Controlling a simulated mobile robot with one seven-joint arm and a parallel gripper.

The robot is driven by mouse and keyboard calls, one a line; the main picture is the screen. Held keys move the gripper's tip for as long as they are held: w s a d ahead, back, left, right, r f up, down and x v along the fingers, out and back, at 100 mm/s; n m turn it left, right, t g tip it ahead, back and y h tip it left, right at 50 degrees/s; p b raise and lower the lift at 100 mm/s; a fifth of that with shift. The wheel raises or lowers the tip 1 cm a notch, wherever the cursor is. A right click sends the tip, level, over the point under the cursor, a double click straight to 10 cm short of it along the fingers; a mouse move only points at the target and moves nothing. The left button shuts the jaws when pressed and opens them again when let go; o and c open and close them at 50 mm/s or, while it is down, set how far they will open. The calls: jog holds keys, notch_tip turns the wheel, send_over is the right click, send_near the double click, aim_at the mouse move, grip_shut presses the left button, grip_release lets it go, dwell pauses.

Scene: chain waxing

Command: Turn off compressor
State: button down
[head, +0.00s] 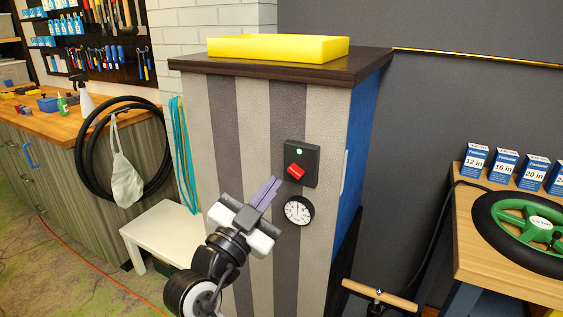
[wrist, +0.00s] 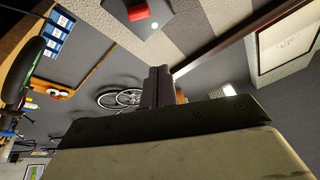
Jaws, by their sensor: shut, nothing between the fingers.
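The compressor's control panel (head: 303,163) is a dark plate on the front of a striped grey cabinet (head: 250,130). It carries a red switch (head: 295,171), turned at a slant, and a small pale green-white light (head: 299,152) above it. A round white gauge (head: 298,210) sits below the panel. My gripper (head: 272,187) is shut and empty, its purple-grey fingers just left of and below the red switch. In the wrist view the red switch (wrist: 138,12) shows at the top, apart from the shut fingers (wrist: 160,80).
A yellow tray (head: 278,49) stands on the cabinet's dark top. On the right are a wooden table with a green-spoked wheel (head: 525,231) and blue boxes (head: 505,165). A white low table (head: 160,232) and a workbench (head: 60,130) stand left. A pump handle (head: 379,294) stands low right.

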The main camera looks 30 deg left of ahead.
aim_at(296, 171)
jog(key=shift+w+d+f+m+g+h, duration=0.25)
jog(key=shift+d+f+m+g+h, duration=0.25)
jog(key=shift+m+h, duration=0.5)
jog(key=shift+d, duration=0.15)
jog(key=p+x, duration=0.2)
jog(key=x, duration=0.2)
jog(key=p+x, duration=0.2)
jog(key=x, duration=0.3)
jog(key=shift+w+r+p, duration=0.1)
jog(key=shift+r+p, duration=0.2)
jog(key=shift+p, duration=0.05)
jog(key=f, duration=0.1)
jog(key=a+f, duration=0.1)
jog(key=shift+w+a+f+p, duration=0.2)
jog(key=shift+w+f+p, duration=0.15)
jog(key=shift+f+p, duration=0.05)
jog(key=shift+a+f, duration=0.2)
jog(key=shift+f, duration=0.3)
jog(key=shift+f, duration=0.15)
